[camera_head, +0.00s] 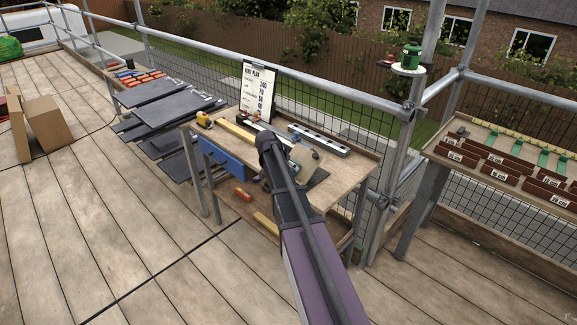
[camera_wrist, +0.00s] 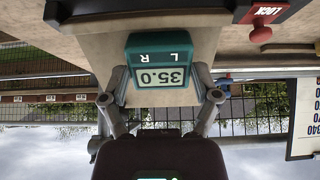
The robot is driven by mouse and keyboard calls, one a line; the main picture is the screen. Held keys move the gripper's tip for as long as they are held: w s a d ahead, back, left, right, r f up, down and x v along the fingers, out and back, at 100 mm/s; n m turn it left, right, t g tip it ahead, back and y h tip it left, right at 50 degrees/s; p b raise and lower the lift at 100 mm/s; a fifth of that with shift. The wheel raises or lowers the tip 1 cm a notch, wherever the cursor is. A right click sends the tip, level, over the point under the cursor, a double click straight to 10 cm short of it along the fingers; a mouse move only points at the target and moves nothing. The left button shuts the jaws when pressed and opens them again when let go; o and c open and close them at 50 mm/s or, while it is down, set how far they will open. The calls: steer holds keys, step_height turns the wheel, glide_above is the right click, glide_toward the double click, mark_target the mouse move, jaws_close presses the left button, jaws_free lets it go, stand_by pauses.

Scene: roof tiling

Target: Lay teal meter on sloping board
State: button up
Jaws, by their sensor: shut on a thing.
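The teal meter (camera_wrist: 160,48) shows close in the wrist view, upside down, with a display reading 35.0 and the letters L and R. My gripper (camera_wrist: 161,88) is shut on it, one finger at each side. A pale beige board (camera_wrist: 88,46) lies right behind the meter; I cannot tell whether the two touch. In the head view the beige board (camera_head: 303,157) stands tilted on the workbench, partly hidden by my arm.
A red LOCK knob (camera_wrist: 261,34) is beside the board. The workbench (camera_head: 345,172) also holds a grey level-like bar (camera_head: 318,139), a yellow tape measure (camera_head: 204,119) and a white plan sheet (camera_head: 259,88). Dark slates (camera_head: 170,107) are stacked left; a second table (camera_head: 470,165) stands right.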

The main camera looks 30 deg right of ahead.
steer(key=shift+s+a+f, duration=0.15)
steer(key=shift+a+f, duration=0.05)
steer(key=shift+a, duration=0.1)
stand_by(0.7)
steer(key=o, duration=0.8)
steer(key=shift+r, duration=0.1)
steer(key=shift+p+v, duration=2.65)
steer(key=shift+v, duration=0.8)
steer(key=shift+a, duration=0.1)
steer(key=s+a+n+y+p, duration=0.1)
steer(key=s+a+n+y, duration=0.1)
steer(key=s+a+n, duration=0.2)
steer(key=s+a+n+g+y+p, duration=0.1)
steer(key=s+a+n+y, duration=0.1)
steer(key=s+a+n, duration=0.3)
steer(key=s+a+n+g+y+p, duration=0.1)
steer(key=s+a+n, duration=0.4)
steer(key=s+a, duration=0.6)
steer(key=shift+s+a+r+y+p, duration=0.15)
steer(key=shift+s+y, duration=0.25)
steer(key=shift+s, duration=0.8)
steer(key=shift+s+y+p, duration=0.2)
steer(key=shift+s+y, duration=0.2)
steer(key=shift+s, duration=0.8)
